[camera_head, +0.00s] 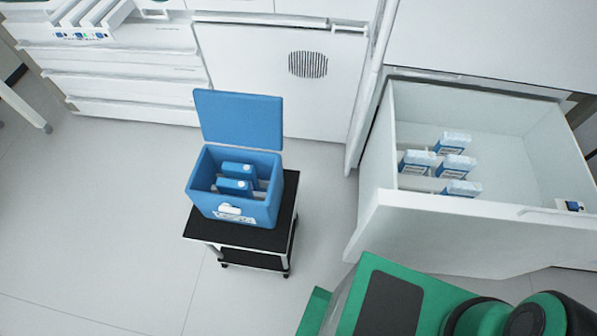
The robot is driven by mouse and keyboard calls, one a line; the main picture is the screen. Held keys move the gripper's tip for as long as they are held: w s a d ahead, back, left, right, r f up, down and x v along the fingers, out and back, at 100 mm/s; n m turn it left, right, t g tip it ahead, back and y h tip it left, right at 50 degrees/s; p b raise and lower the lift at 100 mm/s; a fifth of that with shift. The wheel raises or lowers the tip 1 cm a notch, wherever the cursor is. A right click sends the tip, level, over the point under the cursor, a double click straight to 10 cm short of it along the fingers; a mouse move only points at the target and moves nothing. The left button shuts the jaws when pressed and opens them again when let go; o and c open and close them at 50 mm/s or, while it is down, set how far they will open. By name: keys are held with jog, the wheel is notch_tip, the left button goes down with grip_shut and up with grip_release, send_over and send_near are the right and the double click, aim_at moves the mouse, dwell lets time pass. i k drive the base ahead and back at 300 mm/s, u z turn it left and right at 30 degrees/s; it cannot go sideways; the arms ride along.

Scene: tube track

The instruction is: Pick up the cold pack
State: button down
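Several small blue-and-white packs, frosted white on top, stand in an open white drawer at the right; one pack (454,142) is farthest back and another (461,188) is nearest the drawer front. Two blue packs with white caps, the rear one (238,170) and the front one (234,187), stand in an open blue cooler box (215,206). I cannot tell which of these is meant by the cold pack. My gripper is not in view. Green and black parts of my own body fill the bottom right, apart from the packs.
The cooler, lid (238,118) raised, stands on a small black-topped cart (268,238). The drawer (450,228) juts far out over the floor. White cabinets (275,75) line the back. Pale floor (90,230) is clear at the left.

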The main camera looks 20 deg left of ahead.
aim_at(229, 187)
jog(key=u, duration=1.75)
jog(key=k, duration=1.1)
jog(key=u, duration=0.45)
jog(key=i, duration=1.45)
jog(key=z, duration=0.7)
